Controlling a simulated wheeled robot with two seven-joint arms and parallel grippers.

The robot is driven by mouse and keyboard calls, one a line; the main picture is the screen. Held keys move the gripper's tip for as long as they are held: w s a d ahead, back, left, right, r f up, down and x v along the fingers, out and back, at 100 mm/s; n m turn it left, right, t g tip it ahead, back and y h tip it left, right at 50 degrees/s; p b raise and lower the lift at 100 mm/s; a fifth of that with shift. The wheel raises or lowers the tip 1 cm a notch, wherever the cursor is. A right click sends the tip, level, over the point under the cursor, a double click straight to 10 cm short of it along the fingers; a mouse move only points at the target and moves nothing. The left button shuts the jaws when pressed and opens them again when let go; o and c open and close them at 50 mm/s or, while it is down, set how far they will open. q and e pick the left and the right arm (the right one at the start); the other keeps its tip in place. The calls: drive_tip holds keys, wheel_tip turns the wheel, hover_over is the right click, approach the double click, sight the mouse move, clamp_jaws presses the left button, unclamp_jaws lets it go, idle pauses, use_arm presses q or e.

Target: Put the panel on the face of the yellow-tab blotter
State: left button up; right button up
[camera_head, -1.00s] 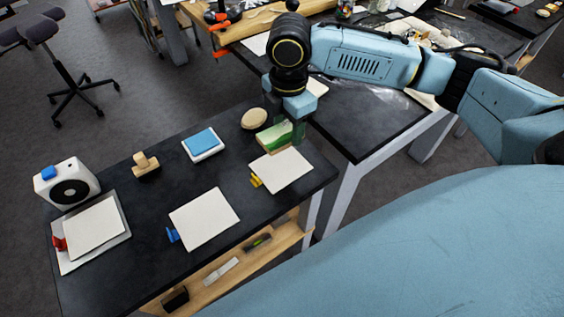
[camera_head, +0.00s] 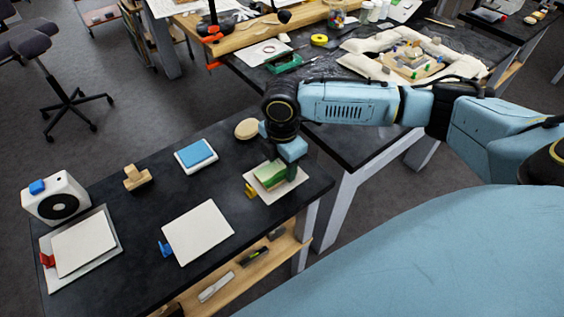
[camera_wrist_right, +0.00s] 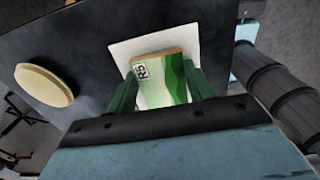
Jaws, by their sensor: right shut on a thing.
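The panel (camera_head: 269,174), small with green and cream bands, is between the fingers of my right gripper (camera_head: 276,178), which is shut on it. In the right wrist view the panel (camera_wrist_right: 162,82) shows an "R5" label, with a green finger on each side of the right gripper (camera_wrist_right: 165,92). The panel is over the white face of the yellow-tab blotter (camera_head: 287,190); the blotter's white sheet (camera_wrist_right: 122,52) shows behind it in the wrist view. I cannot tell whether the panel touches the face. The yellow tab (camera_head: 250,190) is at the blotter's left. My left gripper is not in view.
A blue-tab blotter (camera_head: 198,232) and a red-tab blotter (camera_head: 85,247) lie to the left on the dark table. Behind them are a blue pad (camera_head: 196,154), a wooden-handled stamp (camera_head: 137,178), a white device (camera_head: 54,198) and a round tan object (camera_head: 247,129).

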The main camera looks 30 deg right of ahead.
sight(282, 168)
drive_tip(key=o, duration=1)
drive_tip(key=shift+f, duration=0.1)
drive_tip(key=shift+o, duration=0.2)
wheel_tip(282, 168, up, 12)
drive_tip(key=p, duration=0.2)
